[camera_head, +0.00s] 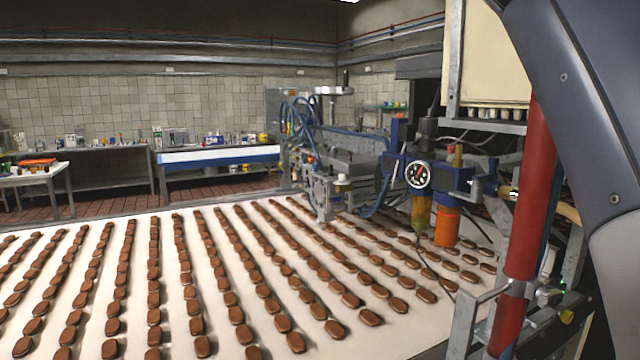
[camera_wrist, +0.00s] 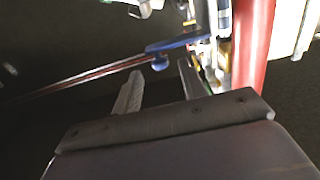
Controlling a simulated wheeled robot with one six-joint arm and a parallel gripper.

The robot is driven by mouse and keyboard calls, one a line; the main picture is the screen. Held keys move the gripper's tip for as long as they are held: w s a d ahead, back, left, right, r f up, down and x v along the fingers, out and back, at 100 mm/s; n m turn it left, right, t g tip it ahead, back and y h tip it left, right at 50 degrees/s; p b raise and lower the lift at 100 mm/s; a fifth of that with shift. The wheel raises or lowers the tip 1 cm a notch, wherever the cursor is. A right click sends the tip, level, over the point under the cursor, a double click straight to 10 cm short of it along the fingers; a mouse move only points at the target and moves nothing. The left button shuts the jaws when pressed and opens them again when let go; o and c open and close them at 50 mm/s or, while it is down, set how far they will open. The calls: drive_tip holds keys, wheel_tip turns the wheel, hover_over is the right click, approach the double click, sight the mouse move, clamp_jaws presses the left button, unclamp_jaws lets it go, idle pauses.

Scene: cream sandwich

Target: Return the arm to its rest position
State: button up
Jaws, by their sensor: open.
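My gripper (camera_wrist: 160,82) shows in the wrist view with its two fingers apart and nothing between them. Beyond the fingers are a dark space, a blue part of the machine and a red post. In the head view the gripper is out of frame. A large dark blue-grey link of my arm fills the upper right of the head view and hides what lies behind it.
A white conveyor (camera_head: 140,290) carries rows of brown biscuits across the front. A machine with blue parts (camera_head: 395,165) and a gauge stands over it. A red post (camera_head: 530,200) rises at the right, near my arm. Tables stand along the tiled back wall.

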drive_tip(key=w+d+r+n+p, duration=0.1)
drive_tip(key=n+p, duration=0.1)
drive_tip(key=w+r+n+p, duration=0.1)
drive_tip(key=p, duration=0.1)
drive_tip(key=shift+d+r+n+p, duration=0.25)
drive_tip(key=shift+d+n+p, duration=0.05)
drive_tip(key=shift+d+n, duration=0.1)
drive_tip(key=shift+w+a+r+n+p, duration=0.2)
drive_tip(key=shift+w+n+p, duration=0.1)
drive_tip(key=shift+n+p, duration=0.65)
drive_tip(key=shift+r, duration=0.1)
